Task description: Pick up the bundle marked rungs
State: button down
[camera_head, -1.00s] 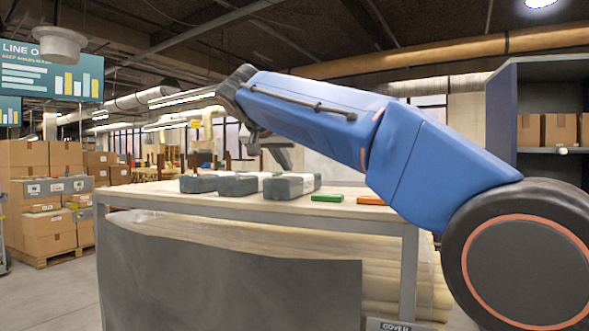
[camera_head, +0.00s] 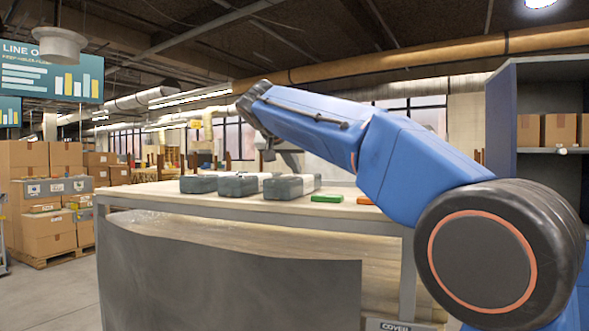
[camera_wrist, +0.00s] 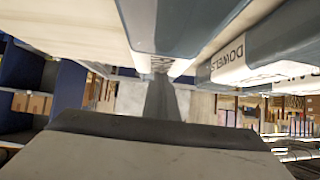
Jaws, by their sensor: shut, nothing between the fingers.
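Grey-wrapped bundles with white bands lie on the bench (camera_head: 150,198) in the head view: a left one (camera_head: 198,184), a middle one (camera_head: 238,186) and a right one (camera_head: 287,188). Their labels cannot be read there. In the wrist view a bundle at the upper right (camera_wrist: 290,30) reads "DOWELS". Another grey-and-white bundle (camera_wrist: 180,25) is close at the top middle, its lettering too steeply angled to read. I cannot tell which is marked rungs. My gripper (camera_wrist: 160,88) is shut and empty, apart from the bundles in the head view, above and behind them.
A green block (camera_head: 327,198) and an orange block (camera_head: 364,200), partly hidden by my arm, lie right of the bundles. A dark shelf unit (camera_head: 500,110) stands at the right. Stacked cartons (camera_head: 45,200) stand at the left. The bench's left end is clear.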

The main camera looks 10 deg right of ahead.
aim_at(296, 185)
jog(key=s+a, duration=0.2)
jog(key=s+a+f, duration=0.1)
jog(key=s+a, duration=0.1)
jog(key=s, duration=0.1)
jog(key=s+a, duration=0.2)
jog(key=s, duration=0.1)
jog(key=shift+s+a+f, duration=0.15)
jog(key=shift+a, duration=0.05)
jog(key=shift+a+r, duration=0.1)
jog(key=shift+r, duration=0.75)
jog(key=shift+d+r, duration=0.1)
jog(key=shift+d, duration=0.1)
